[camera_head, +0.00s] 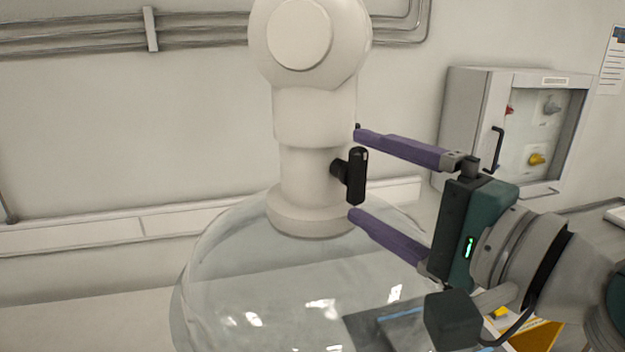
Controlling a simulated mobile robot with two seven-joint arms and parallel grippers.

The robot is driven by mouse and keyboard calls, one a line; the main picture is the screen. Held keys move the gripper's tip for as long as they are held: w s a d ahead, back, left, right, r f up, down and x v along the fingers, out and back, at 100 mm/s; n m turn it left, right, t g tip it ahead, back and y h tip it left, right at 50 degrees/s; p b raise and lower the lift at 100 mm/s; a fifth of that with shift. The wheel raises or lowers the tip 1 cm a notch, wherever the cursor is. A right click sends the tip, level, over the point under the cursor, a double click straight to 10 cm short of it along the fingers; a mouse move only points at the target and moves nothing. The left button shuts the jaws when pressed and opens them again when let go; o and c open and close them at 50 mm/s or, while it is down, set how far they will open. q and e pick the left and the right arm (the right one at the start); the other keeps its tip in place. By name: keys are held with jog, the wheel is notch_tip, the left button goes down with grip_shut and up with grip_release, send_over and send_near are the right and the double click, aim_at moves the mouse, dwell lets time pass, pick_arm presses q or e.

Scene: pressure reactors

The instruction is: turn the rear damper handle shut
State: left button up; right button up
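A black damper handle (356,176) sticks out from the right side of a cream-white pipe (310,180). The handle's bar stands upright. The pipe rises from the top of a clear glass dome (260,270). My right gripper (355,174) comes in from the right with its two purple fingers wide apart, one above the handle and one below. The handle appears between the fingertips, with gaps showing above and below it. I cannot tell exactly how the fingertips and handle compare in depth. My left gripper is not in view.
A grey wall cabinet (475,115) with a black pull handle, a red knob and a yellow knob hangs at the right, behind my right gripper. Conduits (100,32) run along the wall. The space left of the pipe is clear.

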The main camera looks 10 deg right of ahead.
jog(key=b+v, duration=0.4)
jog(key=v, duration=0.6)
dwell(0.5)
